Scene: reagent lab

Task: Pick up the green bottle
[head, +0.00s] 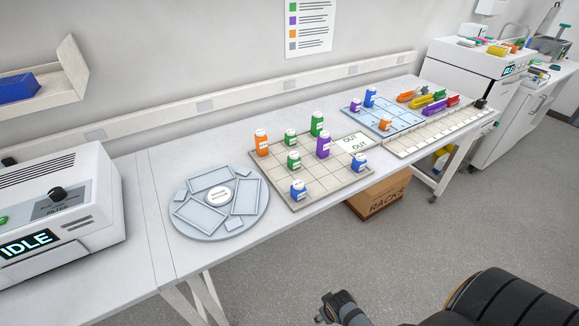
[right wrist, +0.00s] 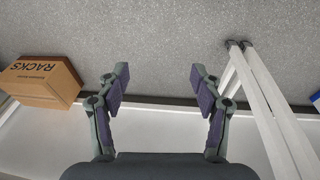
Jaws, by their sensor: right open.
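Three green bottles with white caps stand upright on the beige gridded tray: a taller one at the back (head: 317,126), a short one at the left middle (head: 290,138) and a short one nearer the front (head: 294,162). Which one the task means, I cannot tell. My right gripper (head: 330,308) is low at the bottom of the head view, over the floor in front of the bench and well away from the bottles. In the right wrist view its fingers (right wrist: 159,82) are spread apart with nothing between them. My left gripper is not in view.
The gridded tray (head: 345,183) also holds orange, purple and blue bottles close to the green ones. A round grey plate (head: 217,230) lies to its left, a blue gridded mat (head: 403,124) to its right. A cardboard box (head: 380,198) sits under the bench; it also shows in the right wrist view (right wrist: 42,82).

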